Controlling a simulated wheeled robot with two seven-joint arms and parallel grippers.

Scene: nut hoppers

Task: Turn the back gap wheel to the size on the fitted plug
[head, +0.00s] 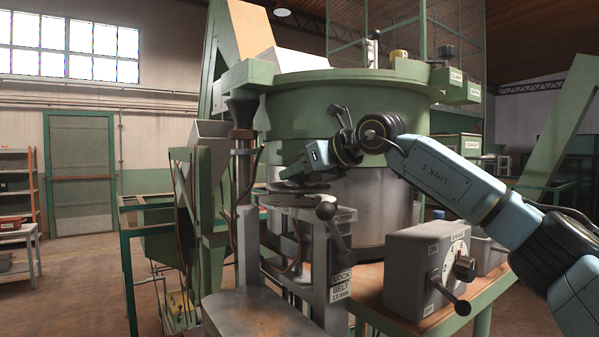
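My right gripper (298,170) reaches in from the right, in front of the green and grey hopper bowl (350,98). Its tip is just above a flat grey disc (302,187) on top of the machine's front post. The fingers are small and edge-on, so I cannot tell whether they are open or touch the disc. I cannot tell whether this disc is a gap wheel. A label plate (341,290) on the post reads "BELT 13 mm", under a "LOCK" label. I cannot make out the fitted plug or its size. My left gripper is not in view.
A grey control box (414,268) with a numbered dial and a black-knobbed lever stands on the bench at right. A green frame and chute (185,205) stand at left. Open floor lies farther left.

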